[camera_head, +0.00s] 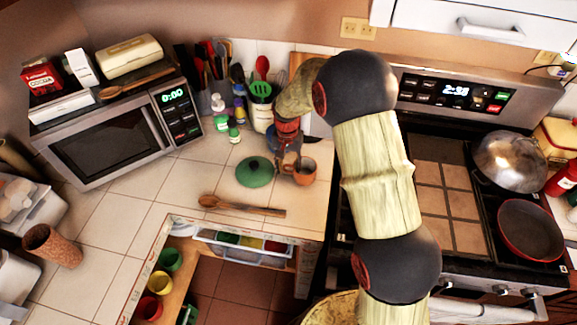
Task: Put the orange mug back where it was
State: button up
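The orange mug (304,172) stands upright on the tiled counter, right of a green lid (254,174), with its handle side toward the left. My arm reaches in from the lower right, and my gripper (288,160) points down at the mug's left side, by the handle. The fingers are small and dark here, and they overlap the mug's left edge. I cannot tell whether they touch or grip it.
A wooden spoon (240,206) lies in front of the lid. An open drawer (245,247) is below, with green, yellow and red cups to its left. A microwave (115,138) stands left, a utensil holder (261,112) behind, and the stove (400,180) right. Bare counter lies left of the lid.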

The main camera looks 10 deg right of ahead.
jog(key=o, duration=0.3)
jog(key=shift+r, duration=0.1)
jog(key=s+d+r+n+t+p, duration=0.1)
jog(key=s+r, duration=0.2)
jog(key=r, duration=0.8)
jog(key=s+d+r+p, duration=0.1)
jog(key=s+r, duration=0.2)
jog(key=r, duration=0.8)
jog(key=s+d+r+n+t, duration=0.1)
jog(key=s+r, duration=0.2)
jog(key=s, duration=0.6)
jog(key=s+d+r+n+t, duration=0.1)
jog(key=s+r+t, duration=0.1)
jog(key=s, duration=0.7)
jog(key=s+d+r+n+t, duration=0.1)
jog(key=s+r, duration=0.3)
jog(key=s, duration=0.5)
jog(key=shift+d+r+n+t, duration=0.15)
jog(key=shift+r+n+t, duration=0.15)
jog(key=shift+r+n, duration=0.15)
jog(key=shift+f, duration=0.1)
